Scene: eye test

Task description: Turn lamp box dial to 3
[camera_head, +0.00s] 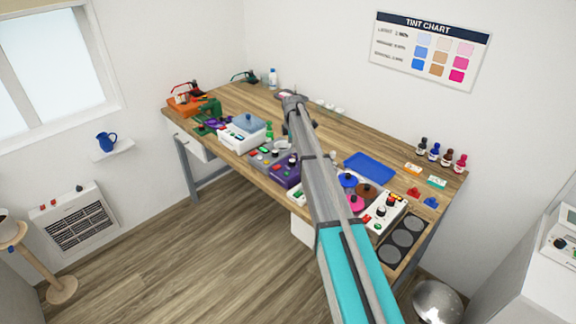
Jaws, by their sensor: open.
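No lamp box can be named for certain at this size. A white box (377,223) at the table's front right bears a dark round knob (381,212) and small red and green parts; it may be the lamp box. A purple box (286,174) with coloured parts on top stands further left, partly behind my arm. Any dial numbers are too small to read. My arm runs up from the bottom over the middle of the table. My gripper cannot be made out; the far end of the arm seems to hide it.
The wooden table (345,135) is crowded along its front. A blue tray (370,167), coloured round lidded pieces and several small bottles stand at the right. A white box with a blue-grey top (241,137) and an orange device (190,102) stand left. The table's back middle is fairly clear.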

